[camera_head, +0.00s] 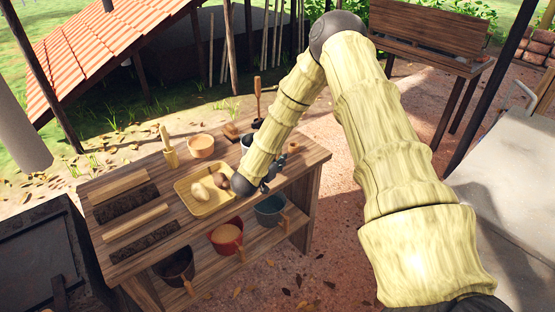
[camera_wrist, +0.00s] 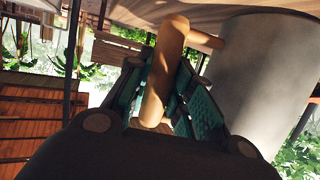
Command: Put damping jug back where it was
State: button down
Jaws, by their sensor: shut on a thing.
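The damping jug appears in the wrist view as a large grey cylinder (camera_wrist: 262,75) with a tan wooden handle (camera_wrist: 165,70). My gripper (camera_wrist: 165,100) has its teal-padded fingers shut on that handle. In the head view, my gripper (camera_head: 268,185) is at the right part of the wooden table (camera_head: 305,165), just right of the yellow tray, mostly hidden by my arm. Whether the jug touches the table is hidden.
A yellow tray (camera_head: 209,207) holds several pale and brown lumps. A tan bowl (camera_head: 201,146) and a wooden mortar (camera_head: 169,155) stand at the back. Boards lie at the left.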

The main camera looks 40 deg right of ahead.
jog(key=shift+f, duration=0.15)
jog(key=c, duration=1.3)
grip_release()
jog(key=shift+o, duration=0.2)
jog(key=shift+r, duration=0.25)
jog(key=shift+s+a, duration=0.15)
jog(key=shift+a, duration=0.2)
jog(key=b+v, duration=0.3)
jog(key=v, duration=0.8)
jog(key=shift+b, duration=0.3)
jog(key=shift+s+a+r, duration=0.1)
